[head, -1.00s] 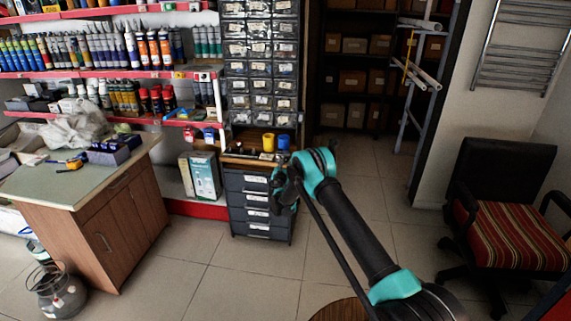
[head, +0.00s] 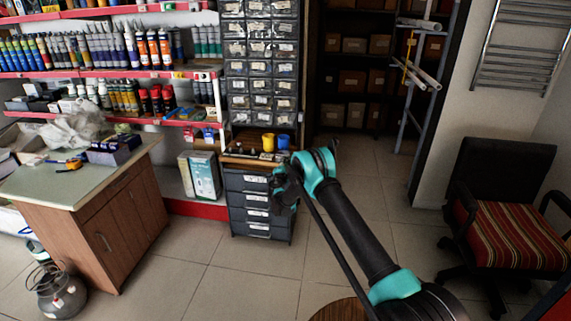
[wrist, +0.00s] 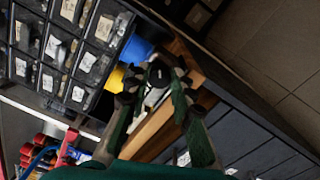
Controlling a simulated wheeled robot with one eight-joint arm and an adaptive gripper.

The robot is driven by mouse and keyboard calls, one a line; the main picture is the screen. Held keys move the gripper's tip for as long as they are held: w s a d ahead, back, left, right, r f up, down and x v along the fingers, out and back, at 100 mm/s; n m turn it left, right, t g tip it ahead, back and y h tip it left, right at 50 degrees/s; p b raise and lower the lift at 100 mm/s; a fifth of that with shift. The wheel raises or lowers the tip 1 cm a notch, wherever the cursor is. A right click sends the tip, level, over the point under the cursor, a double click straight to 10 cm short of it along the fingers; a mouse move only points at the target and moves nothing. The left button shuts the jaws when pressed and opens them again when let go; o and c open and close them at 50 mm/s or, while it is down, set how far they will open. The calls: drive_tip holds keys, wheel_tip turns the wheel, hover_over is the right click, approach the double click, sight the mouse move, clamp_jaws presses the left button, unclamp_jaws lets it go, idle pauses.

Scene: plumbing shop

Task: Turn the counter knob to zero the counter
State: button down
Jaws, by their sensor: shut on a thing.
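The counter (wrist: 153,97) looks like a small pale and dark device on the wooden top of the drawer cabinet, mostly hidden between my fingers in the wrist view. Its dark knob (wrist: 157,74) shows at the far end, between my fingertips. My gripper (wrist: 155,82) is shut on this knob, one finger on each side. In the head view my gripper (head: 285,188) is in front of the cabinet's upper right part, and my arm comes in from the lower right. Any marks or digits on the counter are too small to read.
A yellow cup (head: 268,142) and a blue cup (head: 283,142) stand at the back of the cabinet top. The drawer cabinet (head: 248,205) is below, with small-parts bins (head: 260,65) above. A workbench (head: 75,190) stands left and a chair (head: 505,210) right. The floor between is clear.

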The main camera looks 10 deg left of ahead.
drive_tip(key=m, duration=0.6)
drive_tip(key=shift+f, duration=0.1)
drive_tip(key=shift+m, duration=0.3)
idle(0.3)
drive_tip(key=c, duration=1.3)
unclamp_jaws()
drive_tip(key=s, duration=1.2)
drive_tip(key=shift+a, duration=0.15)
